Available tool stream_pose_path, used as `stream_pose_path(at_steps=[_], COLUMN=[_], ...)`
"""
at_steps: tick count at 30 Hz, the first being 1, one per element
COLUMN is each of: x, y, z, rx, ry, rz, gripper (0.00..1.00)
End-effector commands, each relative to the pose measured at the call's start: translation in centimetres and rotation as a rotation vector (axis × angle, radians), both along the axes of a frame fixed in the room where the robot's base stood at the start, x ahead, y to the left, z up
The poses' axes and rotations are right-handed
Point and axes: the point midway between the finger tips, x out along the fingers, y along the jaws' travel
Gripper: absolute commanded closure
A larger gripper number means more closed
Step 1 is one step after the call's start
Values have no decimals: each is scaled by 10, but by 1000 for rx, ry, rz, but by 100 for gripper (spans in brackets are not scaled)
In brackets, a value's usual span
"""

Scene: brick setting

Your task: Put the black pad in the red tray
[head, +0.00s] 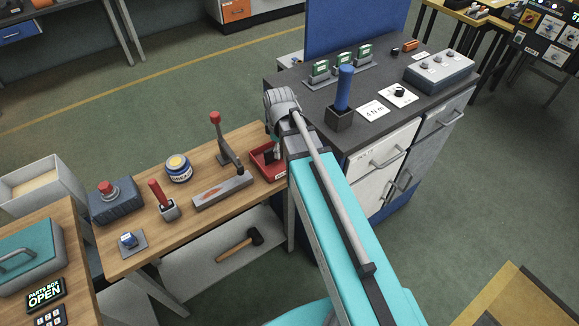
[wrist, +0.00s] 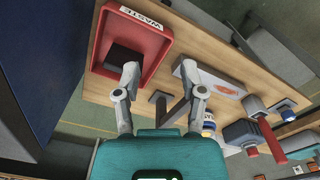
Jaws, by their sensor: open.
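The red tray (head: 257,161) sits at the right end of the wooden bench, partly hidden by my arm. In the wrist view the tray (wrist: 150,35) is at upper left and carries a white "WASTE" label. The black pad (wrist: 124,60) lies inside the tray, toward its lower end in that view. It shows small and dark in the head view (head: 268,156). My gripper (wrist: 160,76) is open, with nothing between its fingers. Its left fingertip shows close to the pad and tray edge; I cannot tell if it touches either.
A red-handled toggle clamp (head: 224,147) and a grey block (head: 222,192) stand left of the tray. A round tin (head: 178,170), a red-handled tool in a holder (head: 164,200) and a red-button box (head: 117,203) are farther left. A dark-topped cabinet (head: 300,92) adjoins at right.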

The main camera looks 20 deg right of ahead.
Motion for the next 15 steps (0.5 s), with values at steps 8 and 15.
stream_pose_path(at_steps=[8,15], x=[-47,-72], y=[-3,-5], z=[0,0], rx=[-1,-2], ry=[-3,-4], rz=[-444,-743], gripper=[47,47])
